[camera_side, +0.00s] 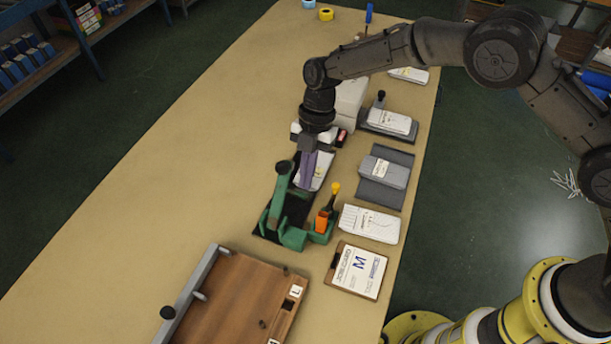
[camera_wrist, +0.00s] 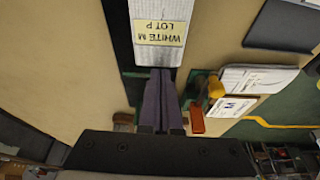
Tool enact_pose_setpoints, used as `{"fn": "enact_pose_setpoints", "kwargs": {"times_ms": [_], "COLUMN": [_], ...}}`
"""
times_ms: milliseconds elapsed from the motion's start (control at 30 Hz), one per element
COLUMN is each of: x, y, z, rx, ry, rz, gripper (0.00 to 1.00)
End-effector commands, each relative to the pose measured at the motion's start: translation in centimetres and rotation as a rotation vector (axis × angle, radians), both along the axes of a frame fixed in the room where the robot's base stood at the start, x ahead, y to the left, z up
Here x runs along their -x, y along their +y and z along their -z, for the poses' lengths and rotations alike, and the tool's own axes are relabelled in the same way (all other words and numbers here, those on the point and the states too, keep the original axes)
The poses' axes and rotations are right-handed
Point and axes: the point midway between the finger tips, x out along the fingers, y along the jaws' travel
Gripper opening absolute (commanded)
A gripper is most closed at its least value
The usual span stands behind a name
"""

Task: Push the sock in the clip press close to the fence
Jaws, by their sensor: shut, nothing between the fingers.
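The white sock (camera_side: 320,171) lies on the black bed of the green clip press (camera_side: 292,238), partly hidden behind my fingers. In the wrist view the sock (camera_wrist: 161,12) carries a yellow label reading WHITE M LOT P. My gripper (camera_side: 304,186) has purple fingers and points down over the press. In the wrist view my gripper (camera_wrist: 161,73) is shut and empty, its tips at the near end of the sock. I cannot tell whether they touch it. I cannot clearly pick out the press's fence.
An orange lever with a yellow knob (camera_side: 335,188) stands at the press's right. A wooden board (camera_side: 240,300) is in front. The table's left is clear.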

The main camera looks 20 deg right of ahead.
Motion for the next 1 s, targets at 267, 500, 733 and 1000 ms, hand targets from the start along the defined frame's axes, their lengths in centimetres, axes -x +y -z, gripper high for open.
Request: {"fn": "enact_pose_setpoints", "kwargs": {"times_ms": [267,500,733,1000], "x": [-1.1,-2.0,-2.3,-2.8], "y": [-1.0,-2.0,-2.4,-3.0], "z": [-4.2,-7.9,-9.2,-8.9], "rx": [-0.003,-0.001,0.008,0.136], "ry": [-0.006,-0.004,0.007,0.088], "rz": [0.002,0.0,0.039,0.485], "gripper": [0.0,0.0,0.0,0.0]}}
